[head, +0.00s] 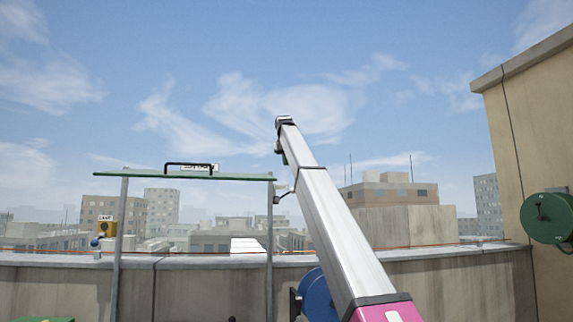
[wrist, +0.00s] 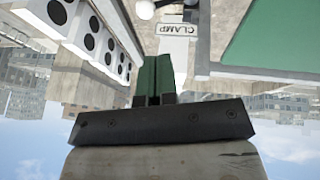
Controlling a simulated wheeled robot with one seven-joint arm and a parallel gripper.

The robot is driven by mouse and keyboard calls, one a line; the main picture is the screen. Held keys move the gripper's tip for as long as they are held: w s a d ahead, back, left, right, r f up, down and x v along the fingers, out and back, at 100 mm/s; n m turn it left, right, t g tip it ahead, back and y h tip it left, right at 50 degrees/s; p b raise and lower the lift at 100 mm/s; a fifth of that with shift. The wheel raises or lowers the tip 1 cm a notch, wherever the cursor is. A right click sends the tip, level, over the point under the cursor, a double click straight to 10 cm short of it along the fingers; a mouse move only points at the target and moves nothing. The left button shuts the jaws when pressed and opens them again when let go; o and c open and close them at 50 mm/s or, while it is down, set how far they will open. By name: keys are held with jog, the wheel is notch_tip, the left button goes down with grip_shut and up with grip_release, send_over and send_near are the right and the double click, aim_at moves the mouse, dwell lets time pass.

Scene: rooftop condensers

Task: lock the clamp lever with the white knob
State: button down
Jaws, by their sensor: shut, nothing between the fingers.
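In the wrist view, a white rounded knob (wrist: 145,9) shows at the top edge, partly cut off. The lever it belongs to is not clearly visible. A plate reading CLAMP (wrist: 177,29), upside down in this view, is just below and right of the knob. My gripper (wrist: 153,62) points toward the plate with its green fingers shut together and empty. The fingertips appear apart from the knob; the exact gap cannot be told. In the head view my arm reaches up and forward, and the gripper and knob cannot be clearly made out.
A green-topped metal frame (head: 142,176) with a black handle stands left of my arm. A blue round thing (head: 317,295) is low beside my arm. A green reel (head: 548,218) is on the right wall. A dotted white panel (wrist: 88,42) shows in the wrist view.

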jog(key=d+x, duration=0.1)
jog(key=x, duration=0.9)
jog(key=shift+w+d+f, duration=0.2)
jog(key=shift+f, duration=0.15)
jog(key=shift+s, duration=0.1)
